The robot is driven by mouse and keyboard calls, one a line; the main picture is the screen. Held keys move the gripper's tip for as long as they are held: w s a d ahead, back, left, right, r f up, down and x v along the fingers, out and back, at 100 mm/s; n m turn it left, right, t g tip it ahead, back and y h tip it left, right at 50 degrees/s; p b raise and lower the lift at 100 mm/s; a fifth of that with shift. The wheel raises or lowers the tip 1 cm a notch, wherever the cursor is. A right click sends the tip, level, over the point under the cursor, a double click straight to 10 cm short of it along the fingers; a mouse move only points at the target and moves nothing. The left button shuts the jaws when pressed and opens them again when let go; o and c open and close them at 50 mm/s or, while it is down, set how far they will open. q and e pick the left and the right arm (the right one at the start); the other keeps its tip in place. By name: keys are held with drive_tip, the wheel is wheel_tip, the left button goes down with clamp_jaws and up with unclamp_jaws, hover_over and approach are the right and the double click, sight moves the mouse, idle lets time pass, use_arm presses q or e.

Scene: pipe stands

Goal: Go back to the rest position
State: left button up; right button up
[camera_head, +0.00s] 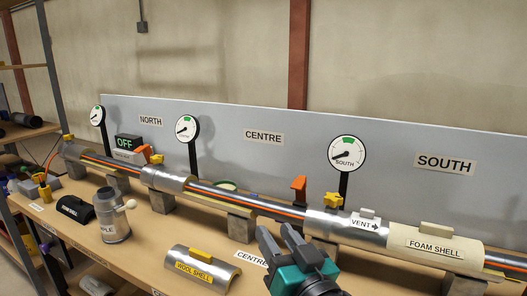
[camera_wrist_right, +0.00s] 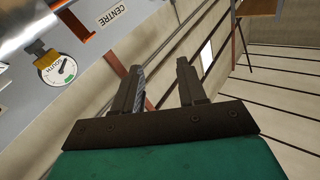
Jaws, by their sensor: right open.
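My right gripper (camera_head: 283,243) is in the lower middle of the head view, in front of the pipe (camera_head: 258,203). Its jaws are open with nothing between them. In the right wrist view its two dark fingers (camera_wrist_right: 160,82) stand apart, pointing toward the wall. My left gripper is in neither view. The cream foam shell (camera_head: 436,243) sits around the pipe at the south end, beside a metal sleeve with a VENT label (camera_head: 365,224). The wool shell (camera_head: 202,268) lies on the bench in front of the pipe, left of my right gripper.
A black shell (camera_head: 75,208) and a grey canister (camera_head: 113,220) stand on the bench at the left. Three gauges, including the south gauge (camera_head: 346,153), rise before the grey panel (camera_head: 250,160). Orange levers (camera_head: 299,188) stick up from the pipe. Shelving stands at the far left.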

drive_tip(key=s+d+f+m+g+h, duration=0.1)
drive_tip(key=s+d+f+g+h, duration=0.25)
drive_tip(key=d+f, duration=0.3)
drive_tip(key=s+d+f+m+g+h, duration=0.1)
drive_tip(key=s+d+f+g+h, duration=0.3)
drive_tip(key=f, duration=0.4)
drive_tip(key=s+d+f+n+g, duration=0.1)
drive_tip(key=s+d+f+g, duration=0.25)
drive_tip(key=s, duration=0.55)
drive_tip(key=s+d+f+n+g, duration=0.1)
drive_tip(key=s+d+f+g, duration=0.3)
drive_tip(key=s, duration=0.4)
drive_tip(key=w+a+f+t+y, duration=0.2)
drive_tip(key=w+f+t, duration=0.5)
drive_tip(key=f+t, duration=0.1)
drive_tip(key=shift+a+f, duration=0.4)
drive_tip(key=shift+f, duration=0.3)
